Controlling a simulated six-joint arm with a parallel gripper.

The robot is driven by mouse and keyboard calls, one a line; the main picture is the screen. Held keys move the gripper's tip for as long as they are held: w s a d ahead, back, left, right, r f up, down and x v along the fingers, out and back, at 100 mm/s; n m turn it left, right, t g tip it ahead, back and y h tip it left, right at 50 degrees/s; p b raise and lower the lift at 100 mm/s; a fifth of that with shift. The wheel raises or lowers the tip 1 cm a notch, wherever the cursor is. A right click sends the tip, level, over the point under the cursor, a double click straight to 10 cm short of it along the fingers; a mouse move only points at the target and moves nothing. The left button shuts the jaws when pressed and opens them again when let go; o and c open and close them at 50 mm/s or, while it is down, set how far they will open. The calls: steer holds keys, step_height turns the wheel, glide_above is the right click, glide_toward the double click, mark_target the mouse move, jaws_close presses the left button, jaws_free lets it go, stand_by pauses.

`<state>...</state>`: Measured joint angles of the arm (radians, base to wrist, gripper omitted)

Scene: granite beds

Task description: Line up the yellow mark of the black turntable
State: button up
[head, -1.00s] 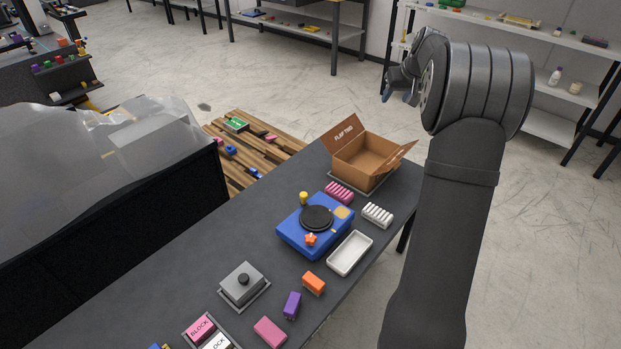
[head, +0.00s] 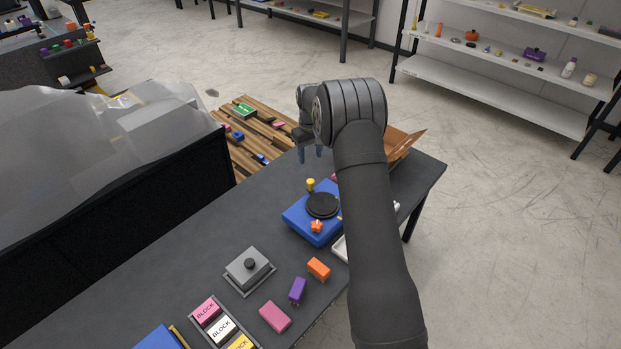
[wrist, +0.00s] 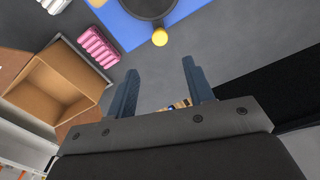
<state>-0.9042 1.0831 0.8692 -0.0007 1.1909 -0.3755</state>
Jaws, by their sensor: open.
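The black turntable (head: 322,205) is a round disc on a blue base (head: 301,223) on the dark table. A yellow knob (head: 310,184) stands at the base's back corner, and an orange star-shaped knob (head: 317,227) is at its front. In the wrist view the turntable (wrist: 150,4) is cut off by the top edge, with the yellow knob (wrist: 160,37) below it. I cannot make out a yellow mark on the disc. My gripper (head: 310,154) is open and empty, above the table behind the turntable. Its two fingers (wrist: 163,80) point toward the knob in the wrist view, apart from it.
A brown cardboard box (wrist: 62,85) and a pink ribbed piece (wrist: 97,46) lie beside the base. A grey block with a black knob (head: 249,268), purple block (head: 297,290), orange block (head: 318,268) and pink block (head: 274,316) are nearer. The table's left middle is clear.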

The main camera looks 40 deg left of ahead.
mark_target(311, 181)
step_height(311, 181, down, 11)
steer(key=shift+f, duration=0.15)
jaws_close()
stand_by(0.4)
